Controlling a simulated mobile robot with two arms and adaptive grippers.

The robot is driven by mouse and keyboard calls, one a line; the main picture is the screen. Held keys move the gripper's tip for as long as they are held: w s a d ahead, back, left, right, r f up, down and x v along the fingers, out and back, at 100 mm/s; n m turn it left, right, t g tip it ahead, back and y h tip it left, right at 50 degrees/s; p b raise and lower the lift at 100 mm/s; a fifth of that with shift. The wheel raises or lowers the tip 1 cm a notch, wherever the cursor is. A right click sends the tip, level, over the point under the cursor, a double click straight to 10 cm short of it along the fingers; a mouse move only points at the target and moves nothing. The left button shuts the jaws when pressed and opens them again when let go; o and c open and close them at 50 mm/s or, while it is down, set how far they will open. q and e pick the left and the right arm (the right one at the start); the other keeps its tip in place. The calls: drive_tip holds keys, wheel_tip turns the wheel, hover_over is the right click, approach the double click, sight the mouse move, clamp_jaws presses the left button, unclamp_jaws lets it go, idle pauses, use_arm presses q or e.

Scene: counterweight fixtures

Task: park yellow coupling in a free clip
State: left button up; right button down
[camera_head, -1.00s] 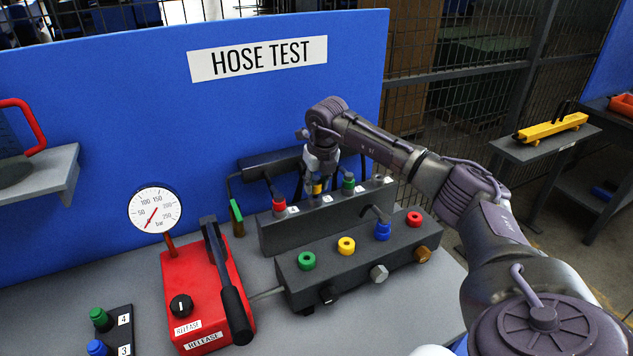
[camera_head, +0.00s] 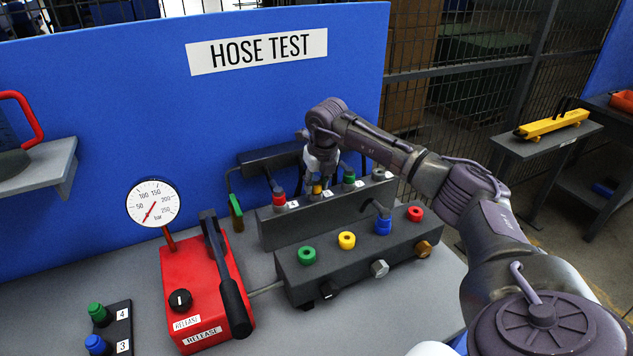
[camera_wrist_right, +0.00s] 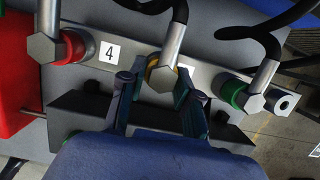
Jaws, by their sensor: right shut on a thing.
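My right gripper (camera_head: 317,178) is over the rear grey block (camera_head: 345,212), between a red coupling (camera_head: 279,199) and a green coupling (camera_head: 348,181). It is shut on the yellow coupling (camera_head: 316,190), which is upright at the block's top. In the right wrist view, the fingers (camera_wrist_right: 160,95) stand on both sides of the yellow coupling (camera_wrist_right: 183,74) and its metal hex elbow (camera_wrist_right: 161,79). Whether the coupling is fully seated is hidden. A grey ring position (camera_head: 378,174) at the block's right end is empty. My left gripper is not in view.
A red pump (camera_head: 200,290) with a lever and gauge stands left. A holder with green and blue couplings (camera_head: 98,314) is at lower left. The blue panel rises behind.

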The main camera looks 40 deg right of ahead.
drive_tip(key=shift+f, duration=0.2)
idle(0.7)
drive_tip(key=c, duration=0.7)
unclamp_jaws()
drive_tip(key=shift+r, duration=0.1)
drive_tip(key=shift+s+r+p, duration=0.1)
drive_tip(key=shift+r+p, duration=0.45)
drive_tip(key=shift+r, duration=0.15)
drive_tip(key=p+v, duration=0.5)
drive_tip(key=v, duration=0.3)
drive_tip(key=shift+s+a+r+p, duration=0.1)
drive_tip(key=shift+s+r+p, duration=0.1)
drive_tip(key=shift+p, duration=0.15)
